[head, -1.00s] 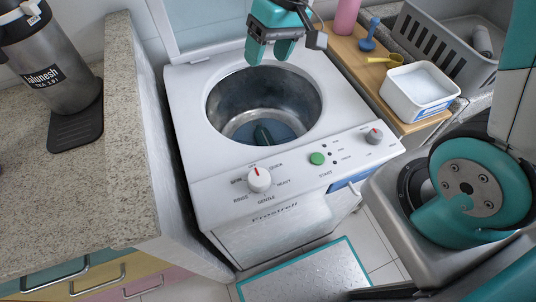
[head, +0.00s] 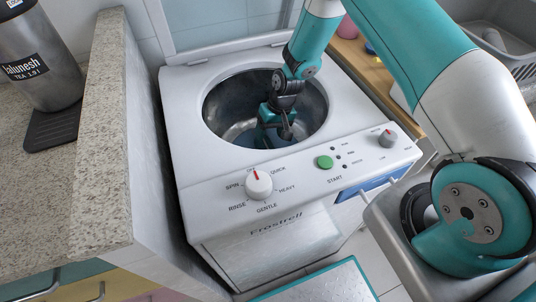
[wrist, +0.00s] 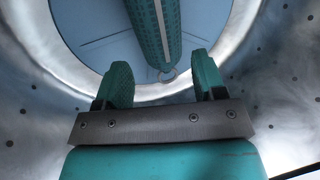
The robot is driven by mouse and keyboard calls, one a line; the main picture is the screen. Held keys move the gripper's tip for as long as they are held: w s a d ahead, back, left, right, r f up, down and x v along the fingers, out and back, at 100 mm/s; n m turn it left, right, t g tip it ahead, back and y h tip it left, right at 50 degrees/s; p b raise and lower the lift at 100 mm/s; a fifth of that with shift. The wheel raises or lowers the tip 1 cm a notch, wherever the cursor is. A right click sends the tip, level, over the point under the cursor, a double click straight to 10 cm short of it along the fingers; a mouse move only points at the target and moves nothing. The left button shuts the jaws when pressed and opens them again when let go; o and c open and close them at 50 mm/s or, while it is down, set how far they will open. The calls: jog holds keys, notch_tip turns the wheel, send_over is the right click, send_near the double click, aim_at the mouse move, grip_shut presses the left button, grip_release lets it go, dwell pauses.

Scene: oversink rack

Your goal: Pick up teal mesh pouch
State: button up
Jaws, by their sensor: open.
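The teal mesh pouch (wrist: 143,25) lies on the blue-grey floor of the washer drum, seen at the top of the wrist view. A pale zip strip runs along it, with a small ring at its near end. My gripper (wrist: 160,72) is open, with its two fingers apart and nothing between them. The near end of the pouch lines up with the gap, beyond the fingertips. In the head view my gripper (head: 273,134) is down inside the drum (head: 224,108). It largely hides the pouch there.
The perforated metal drum wall (wrist: 285,85) surrounds my gripper. The white washer (head: 186,98) has a dial (head: 258,184) and a green button (head: 324,162) on its front panel. A granite counter (head: 85,190) with a steel dispenser (head: 42,62) stands at left.

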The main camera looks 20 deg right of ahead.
aim_at(267, 142)
jog(key=shift+x, duration=3.55)
jog(key=shift+w, duration=0.1)
jog(key=c, duration=0.6)
